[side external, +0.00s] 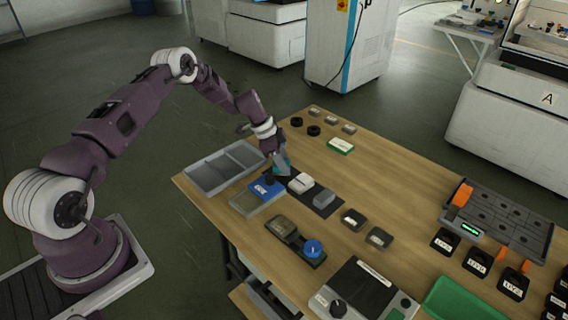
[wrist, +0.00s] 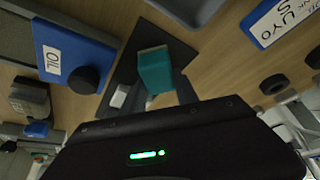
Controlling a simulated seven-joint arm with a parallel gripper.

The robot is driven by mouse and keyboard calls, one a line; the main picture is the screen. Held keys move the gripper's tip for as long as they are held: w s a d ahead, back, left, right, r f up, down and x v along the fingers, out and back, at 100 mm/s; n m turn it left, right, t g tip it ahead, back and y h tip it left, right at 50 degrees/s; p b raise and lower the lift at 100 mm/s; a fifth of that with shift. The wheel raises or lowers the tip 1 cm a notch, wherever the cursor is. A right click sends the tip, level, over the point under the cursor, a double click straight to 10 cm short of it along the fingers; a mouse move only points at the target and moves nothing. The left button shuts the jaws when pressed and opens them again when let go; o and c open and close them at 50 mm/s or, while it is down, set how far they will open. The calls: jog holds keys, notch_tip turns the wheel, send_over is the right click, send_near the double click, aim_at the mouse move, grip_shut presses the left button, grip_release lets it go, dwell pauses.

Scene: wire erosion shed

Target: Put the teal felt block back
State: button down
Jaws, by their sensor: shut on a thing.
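My gripper (side external: 281,168) is over the far-left end of a dark mat (side external: 341,207) on the wooden table. It is shut on the teal felt block (wrist: 154,72), which shows between the fingers in the wrist view. In the side view only a little teal (side external: 279,161) shows beside the fingers. In the wrist view the block is seen against the dark mat (wrist: 147,32); I cannot tell whether it touches it. A white block (side external: 300,183) and a grey block (side external: 325,198) stand in a row on the mat, to the right of my gripper.
A blue-lidded OIL box (side external: 265,188) sits close beside the mat, and a grey compartment tray (side external: 207,180) lies to the left. A dark device with a blue knob (side external: 313,248) is nearer the front. A green-and-white box (side external: 341,146) lies behind.

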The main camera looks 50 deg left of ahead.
jog(key=shift+f, duration=0.15)
jog(key=c, duration=0.9)
grip_release()
